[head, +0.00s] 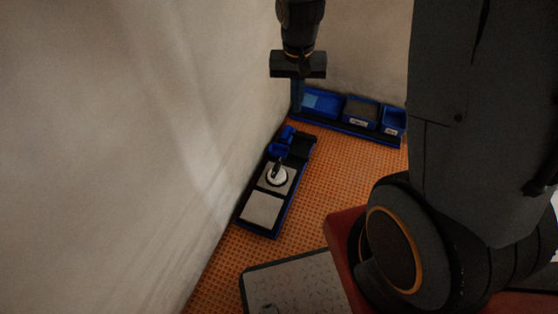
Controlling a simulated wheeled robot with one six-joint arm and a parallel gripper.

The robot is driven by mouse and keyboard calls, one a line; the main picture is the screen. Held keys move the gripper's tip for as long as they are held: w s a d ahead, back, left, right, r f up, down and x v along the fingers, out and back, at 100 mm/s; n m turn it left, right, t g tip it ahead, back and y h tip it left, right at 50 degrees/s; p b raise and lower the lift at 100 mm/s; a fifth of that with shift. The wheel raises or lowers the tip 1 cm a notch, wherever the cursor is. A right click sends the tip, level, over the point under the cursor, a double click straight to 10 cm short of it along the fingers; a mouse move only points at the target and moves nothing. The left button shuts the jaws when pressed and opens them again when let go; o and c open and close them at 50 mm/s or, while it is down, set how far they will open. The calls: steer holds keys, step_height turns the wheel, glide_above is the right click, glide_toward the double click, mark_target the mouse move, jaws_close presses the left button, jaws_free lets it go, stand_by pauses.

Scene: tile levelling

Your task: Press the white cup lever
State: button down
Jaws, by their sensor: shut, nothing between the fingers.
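The white cup (276,177) is a small round disc with a dark lever (277,167) standing up from it. It sits on a square grey tile in a long blue-edged tray (240,223) on the orange floor, beside the left wall. My gripper (297,108) hangs at the top middle, above and beyond the cup, near the back bins. Its fingers are shut and empty, apart from the lever. The exact tilt of the lever is too small to tell.
A bare grey tile (262,209) lies in the tray's near end, and a small blue item (281,142) is at its far end. A blue rack (350,126) with bins stands at the back wall. Orange floor (318,185) is clear right of the tray.

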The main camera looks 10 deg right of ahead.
mark_target(280, 158)
steer(key=w+f+m+b, duration=0.1)
steer(key=w+f+b, duration=0.4)
steer(key=f, duration=0.5)
steer(key=w+f+m+b, duration=0.1)
steer(key=w+f+b, duration=0.3)
steer(key=f, duration=0.6)
steer(key=w+a+f+m+b, duration=0.1)
steer(key=w+f+b, duration=0.4)
steer(key=f, duration=0.5)
steer(key=shift+w+f+m+t+b, duration=0.15)
steer(key=shift+w+m+t+b, duration=0.2)
steer(key=shift+w, duration=0.5)
steer(key=f+b, duration=0.2)
steer(key=f, duration=0.2)
steer(key=f+b, duration=0.2)
steer(key=f, duration=0.3)
steer(key=w+d+f+b, duration=0.1)
steer(key=f+b, duration=0.1)
steer(key=f, duration=0.3)
steer(key=shift+w, duration=0.1)
steer(key=shift+w+f, duration=0.15)
steer(key=shift+f, duration=0.2)
steer(key=shift+r, duration=0.15)
